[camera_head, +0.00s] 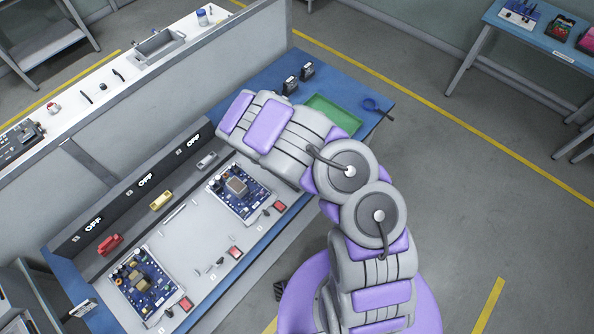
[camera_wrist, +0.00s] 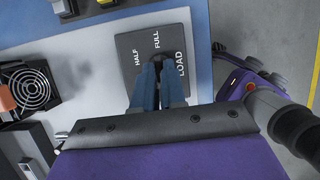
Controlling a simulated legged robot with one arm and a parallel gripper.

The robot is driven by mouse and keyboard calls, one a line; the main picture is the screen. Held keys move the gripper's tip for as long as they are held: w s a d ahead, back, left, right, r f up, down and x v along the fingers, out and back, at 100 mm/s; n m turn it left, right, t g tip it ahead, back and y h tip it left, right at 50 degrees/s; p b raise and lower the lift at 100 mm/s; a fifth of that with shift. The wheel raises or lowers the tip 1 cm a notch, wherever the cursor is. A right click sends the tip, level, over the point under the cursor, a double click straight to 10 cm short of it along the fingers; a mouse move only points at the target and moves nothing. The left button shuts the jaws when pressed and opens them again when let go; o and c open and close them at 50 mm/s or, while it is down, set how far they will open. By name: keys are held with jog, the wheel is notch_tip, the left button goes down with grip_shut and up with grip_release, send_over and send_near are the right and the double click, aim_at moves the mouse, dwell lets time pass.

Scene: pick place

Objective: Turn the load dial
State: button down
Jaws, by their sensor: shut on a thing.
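The load dial's dark plate (camera_wrist: 128,48) shows in the wrist view, at the top middle, with white HALF, FULL and LOAD lettering. My gripper (camera_wrist: 160,72) has its blue fingers over the plate, shut on the dial knob between HALF and FULL. The knob itself is mostly hidden by the fingers, so its exact setting cannot be read. In the head view my arm covers this part of the bench, and neither gripper nor dial shows.
The bench (camera_head: 376,92) carries circuit boards (camera_head: 150,283), a green tray (camera_head: 333,112) and a dark panel (camera_head: 127,190) with several OFF displays. In the wrist view a black fan (camera_wrist: 33,88) lies left of the plate. Open floor lies right of the bench.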

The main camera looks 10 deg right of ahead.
jog(key=shift+w+a+r, duration=0.1)
jog(key=shift+w, duration=0.05)
jog(key=c, duration=1.2)
grip_release()
jog(key=p+v, duration=0.2)
jog(key=v, duration=1.5)
